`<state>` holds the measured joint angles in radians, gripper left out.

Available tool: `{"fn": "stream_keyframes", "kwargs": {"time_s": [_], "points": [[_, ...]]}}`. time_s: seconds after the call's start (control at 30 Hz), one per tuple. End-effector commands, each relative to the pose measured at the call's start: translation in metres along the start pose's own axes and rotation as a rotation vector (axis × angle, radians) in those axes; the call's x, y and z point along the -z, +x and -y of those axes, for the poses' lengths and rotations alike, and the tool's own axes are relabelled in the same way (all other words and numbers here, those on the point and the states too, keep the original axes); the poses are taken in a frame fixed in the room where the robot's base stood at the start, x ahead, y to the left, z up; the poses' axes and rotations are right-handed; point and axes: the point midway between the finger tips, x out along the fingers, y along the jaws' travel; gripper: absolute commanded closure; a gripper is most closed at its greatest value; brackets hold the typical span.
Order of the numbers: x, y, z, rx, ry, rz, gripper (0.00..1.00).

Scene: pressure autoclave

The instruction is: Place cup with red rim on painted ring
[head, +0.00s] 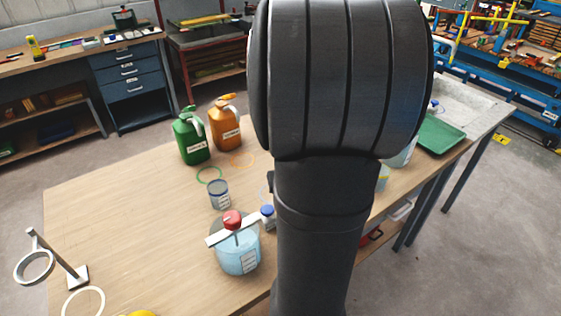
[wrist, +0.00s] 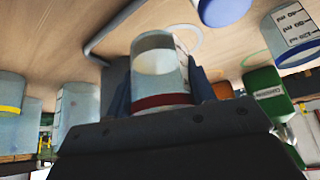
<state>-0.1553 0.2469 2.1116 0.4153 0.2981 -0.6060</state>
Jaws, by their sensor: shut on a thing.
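The cup with the red rim (wrist: 158,75) is between the fingers of my gripper (wrist: 160,88) in the wrist view. It is clear with a pale inside, and its red rim faces the gripper body. The tabletop lies beyond the cup, and I cannot tell whether they touch. A pale painted ring (wrist: 200,40) shows partly behind the cup. My arm hides the gripper and cup there.
Green (head: 190,138) and orange (head: 226,128) jugs stand behind. A metal ring stand (head: 60,262) is at front left.

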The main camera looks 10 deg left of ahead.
Motion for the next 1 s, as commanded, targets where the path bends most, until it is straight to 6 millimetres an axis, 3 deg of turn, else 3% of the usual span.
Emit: {"fn": "stream_keyframes", "kwargs": {"time_s": [0.2, 0.43, 0.7, 1.0], "points": [[0.017, 0.029, 0.013, 0.001, -0.002, 0.002, 0.77], [0.024, 0.041, 0.018, 0.001, 0.000, 0.001, 0.77], [0.034, 0.069, 0.027, 0.001, -0.001, 0.001, 0.77], [0.035, 0.071, 0.027, 0.000, 0.000, -0.001, 0.77]]}}
